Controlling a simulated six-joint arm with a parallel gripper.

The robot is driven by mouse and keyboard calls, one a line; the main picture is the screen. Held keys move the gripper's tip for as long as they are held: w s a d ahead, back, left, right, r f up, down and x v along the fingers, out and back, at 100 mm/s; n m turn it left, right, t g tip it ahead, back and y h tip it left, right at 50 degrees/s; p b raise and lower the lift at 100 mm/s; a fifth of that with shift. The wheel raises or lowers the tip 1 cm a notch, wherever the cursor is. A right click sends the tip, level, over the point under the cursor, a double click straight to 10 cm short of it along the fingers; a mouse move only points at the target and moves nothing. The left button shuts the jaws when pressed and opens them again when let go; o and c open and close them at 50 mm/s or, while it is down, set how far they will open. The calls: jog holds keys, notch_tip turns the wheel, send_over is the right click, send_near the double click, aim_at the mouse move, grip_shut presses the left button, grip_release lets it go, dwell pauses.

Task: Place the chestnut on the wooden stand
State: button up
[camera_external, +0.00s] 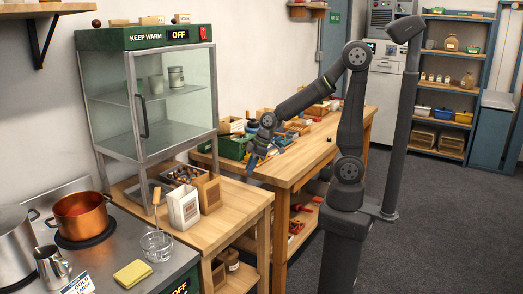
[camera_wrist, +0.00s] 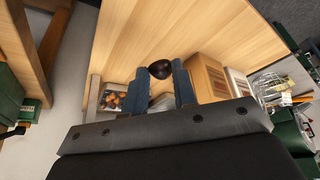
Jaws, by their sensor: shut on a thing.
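My gripper (camera_wrist: 160,78) is shut on a dark brown chestnut (camera_wrist: 160,69), held at the fingertips between its two blue-grey fingers. In the external view my gripper (camera_external: 254,160) is above the gap between the two wooden tables, and the chestnut is too small to make out there. A wooden box-like piece (camera_external: 209,194) stands on the near table beside a white paper bag (camera_external: 184,207); it also shows in the wrist view (camera_wrist: 208,77). I cannot tell for certain whether this is the wooden stand.
A tray of chestnuts (camera_wrist: 101,97) is on the near wooden table (camera_external: 235,207). A stove with a copper pot (camera_external: 82,215) is at the left. The far workbench (camera_external: 300,166) holds several boxes and tools.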

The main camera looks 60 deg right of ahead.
send_over(235, 204)
jog(key=s+d, duration=0.1)
notch_tip(235, 204, down, 6)
jog(key=shift+s+d+r, duration=0.1)
jog(key=shift+r, duration=0.15)
jog(key=shift+f, duration=1.95)
jog(key=shift+f, duration=0.15)
jog(key=o, duration=1)
jog(key=shift+c, duration=0.2)
jog(key=v, duration=1.2)
